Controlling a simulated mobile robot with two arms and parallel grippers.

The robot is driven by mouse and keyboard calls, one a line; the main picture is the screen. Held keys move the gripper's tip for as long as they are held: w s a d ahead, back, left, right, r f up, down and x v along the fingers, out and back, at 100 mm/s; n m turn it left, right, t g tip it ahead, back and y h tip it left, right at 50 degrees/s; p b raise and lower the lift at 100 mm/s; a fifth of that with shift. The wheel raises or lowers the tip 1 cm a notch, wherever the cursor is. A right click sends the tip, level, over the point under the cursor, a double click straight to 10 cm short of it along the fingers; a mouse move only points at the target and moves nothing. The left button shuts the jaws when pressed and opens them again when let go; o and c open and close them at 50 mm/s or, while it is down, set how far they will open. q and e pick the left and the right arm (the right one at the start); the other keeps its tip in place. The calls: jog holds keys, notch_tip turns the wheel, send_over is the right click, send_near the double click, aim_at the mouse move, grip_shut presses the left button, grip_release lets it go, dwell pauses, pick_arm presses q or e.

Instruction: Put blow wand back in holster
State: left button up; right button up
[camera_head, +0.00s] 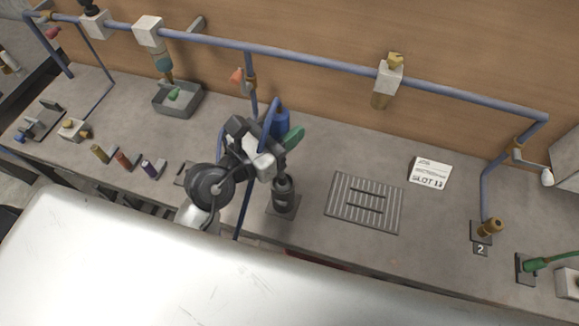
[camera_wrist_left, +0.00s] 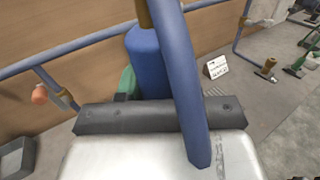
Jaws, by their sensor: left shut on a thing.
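My left gripper (camera_head: 262,163) is shut on the blow wand, which has a blue body (camera_head: 281,122) and a green lever-like part (camera_head: 293,138). In the left wrist view the blue body (camera_wrist_left: 152,62) stands just beyond the gripper's dark edge, with green (camera_wrist_left: 127,82) to its left and a thick blue tube (camera_wrist_left: 178,75) crossing in front. The fingertips are hidden there. A dark upright cup on a square plate, apparently the holster (camera_head: 284,197), stands on the bench just below and right of the gripper. Whether the wand's lower end touches it is unclear. My right gripper is not in view.
A slotted grey grate (camera_head: 366,202) and a "SLOT" card (camera_head: 430,173) lie to the right. A blue pipe (camera_head: 300,56) runs along the wall. Several small coloured parts, one being a purple one (camera_head: 153,169), stand left. A grey tray (camera_head: 180,101) sits behind them.

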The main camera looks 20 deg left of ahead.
pick_arm(q)
notch_tip(320, 180, down, 5)
jog(key=shift+f+b, duration=0.1)
jog(key=shift+b, duration=0.3)
notch_tip(320, 180, down, 7)
jog(key=b, duration=0.2)
jog(key=shift+w, duration=0.3)
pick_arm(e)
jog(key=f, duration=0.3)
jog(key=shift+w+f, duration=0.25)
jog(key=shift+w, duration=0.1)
pick_arm(q)
jog(key=shift+d+b, duration=0.15)
jog(key=shift+b, duration=0.2)
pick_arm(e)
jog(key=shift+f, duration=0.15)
pick_arm(q)
jog(key=o, duration=1)
jog(key=shift+f, duration=0.1)
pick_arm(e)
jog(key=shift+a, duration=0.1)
